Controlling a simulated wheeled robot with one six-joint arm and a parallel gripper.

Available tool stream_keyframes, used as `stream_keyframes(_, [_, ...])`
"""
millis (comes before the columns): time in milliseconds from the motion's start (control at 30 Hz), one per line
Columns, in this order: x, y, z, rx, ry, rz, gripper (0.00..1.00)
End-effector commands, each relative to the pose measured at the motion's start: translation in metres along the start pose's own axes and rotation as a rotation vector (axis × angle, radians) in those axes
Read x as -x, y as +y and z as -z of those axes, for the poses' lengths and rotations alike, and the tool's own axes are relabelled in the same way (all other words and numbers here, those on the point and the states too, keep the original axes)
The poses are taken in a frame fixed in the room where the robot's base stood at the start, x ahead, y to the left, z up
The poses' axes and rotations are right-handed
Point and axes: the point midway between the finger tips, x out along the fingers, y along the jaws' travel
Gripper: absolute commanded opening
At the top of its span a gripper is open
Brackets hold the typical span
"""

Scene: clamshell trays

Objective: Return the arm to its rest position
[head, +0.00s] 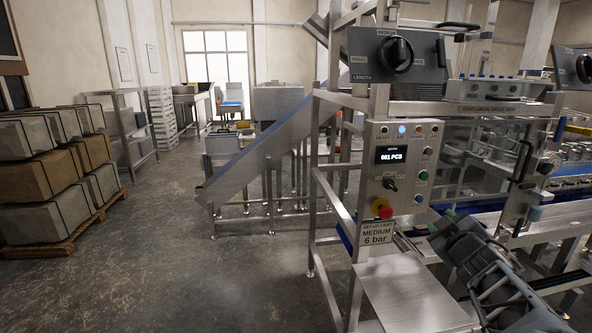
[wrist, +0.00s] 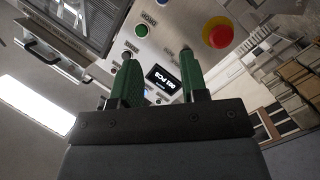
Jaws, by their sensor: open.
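My gripper (head: 441,219) is at the lower right of the head view, in front of the machine and to the right of its control panel (head: 402,165). In the wrist view my gripper (wrist: 157,54) shows two green fingers standing apart with nothing between them. The fingers look apart from the panel. My arm runs down to the lower right of the head view.
A set-up card (head: 377,234) reading "MEDIUM 6 bar" hangs below the panel, above a bare steel shelf (head: 412,296). A length-dial box (head: 398,62) is above. An inclined conveyor (head: 262,143) stands behind. Strapped boxes (head: 50,170) are at left. The floor between is clear.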

Motion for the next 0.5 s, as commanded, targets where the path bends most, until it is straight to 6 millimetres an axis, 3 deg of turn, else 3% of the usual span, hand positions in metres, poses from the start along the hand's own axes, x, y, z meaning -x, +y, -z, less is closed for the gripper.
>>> stream_keyframes(100, [0.015,-0.006,-0.044,-0.163,-0.292,-0.045,0.4])
stream_keyframes(233, [0.049,-0.045,-0.068,-0.354,-0.595,0.023,0.4])
stream_keyframes(367, [0.095,-0.103,-0.063,-0.513,-0.848,0.194,0.4])
stream_keyframes(500, [0.146,-0.156,-0.033,-0.607,-1.017,0.423,0.4])
